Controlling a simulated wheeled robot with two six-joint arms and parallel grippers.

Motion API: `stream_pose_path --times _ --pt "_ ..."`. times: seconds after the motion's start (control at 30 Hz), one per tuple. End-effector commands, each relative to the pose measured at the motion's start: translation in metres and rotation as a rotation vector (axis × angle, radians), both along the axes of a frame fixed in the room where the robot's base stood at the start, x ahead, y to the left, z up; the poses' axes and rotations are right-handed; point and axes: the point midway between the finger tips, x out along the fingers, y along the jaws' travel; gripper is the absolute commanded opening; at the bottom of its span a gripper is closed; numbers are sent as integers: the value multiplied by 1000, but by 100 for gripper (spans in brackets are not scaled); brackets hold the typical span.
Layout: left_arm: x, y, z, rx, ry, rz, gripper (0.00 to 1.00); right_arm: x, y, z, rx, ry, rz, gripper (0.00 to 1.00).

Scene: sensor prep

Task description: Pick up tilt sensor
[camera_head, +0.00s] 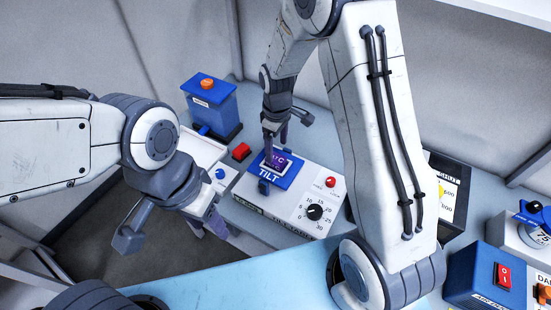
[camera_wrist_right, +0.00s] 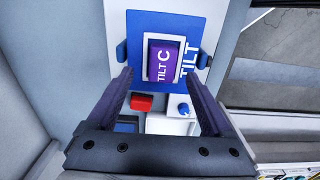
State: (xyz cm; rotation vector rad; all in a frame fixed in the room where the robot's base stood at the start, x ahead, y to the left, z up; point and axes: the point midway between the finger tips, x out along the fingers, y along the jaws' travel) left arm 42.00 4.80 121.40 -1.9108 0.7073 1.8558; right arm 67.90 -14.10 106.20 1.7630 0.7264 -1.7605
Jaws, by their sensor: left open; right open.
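The tilt sensor (camera_head: 279,160) is a small purple block marked TILT C. It sits in a white frame on the blue TILT plate (camera_head: 263,181), which is on top of the white tilt table unit (camera_head: 288,212). The sensor also shows in the right wrist view (camera_wrist_right: 164,62), near the top centre. My right gripper (camera_head: 276,140) is open and empty, close above the sensor. In the right wrist view its purple fingers (camera_wrist_right: 162,82) point toward the plate, one on each side of the sensor. My left gripper (camera_head: 172,230) is open and empty, left of the tilt unit.
A blue box with an orange button (camera_head: 208,98) stands at the back left. A red button (camera_head: 241,152) and a white unit with a blue knob (camera_head: 220,174) are beside the tilt unit. A black-sided unit (camera_head: 449,187) and a blue box with a red switch (camera_head: 489,271) are at right.

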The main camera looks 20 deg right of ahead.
Motion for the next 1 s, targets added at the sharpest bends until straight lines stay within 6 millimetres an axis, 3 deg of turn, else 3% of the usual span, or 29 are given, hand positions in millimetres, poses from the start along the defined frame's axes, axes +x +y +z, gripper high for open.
stream_pose_path --times 0.13,0.3,0.57,0.6,0.67,0.8,0.83,1.0 --pt "0 0 19 0 0 -2 50 -4 3 -18 -1 8 0 85" --pt "0 0 22 0 0 -4 50 -3 3 -37 -1 4 -1 85" --pt "0 0 22 0 0 -4 50 -2 3 -42 0 1 -1 85" --pt "0 0 22 0 0 -4 50 -2 3 -42 0 1 -1 81" --pt "0 0 22 0 0 -4 50 -2 3 -41 0 1 -1 58" --pt "0 0 22 0 0 -4 50 -2 3 -41 0 1 -1 5" --pt "0 0 22 0 0 -4 50 -2 3 -41 0 1 -1 0" --pt "0 0 22 0 0 -4 50 -2 3 -41 0 0 -1 0"
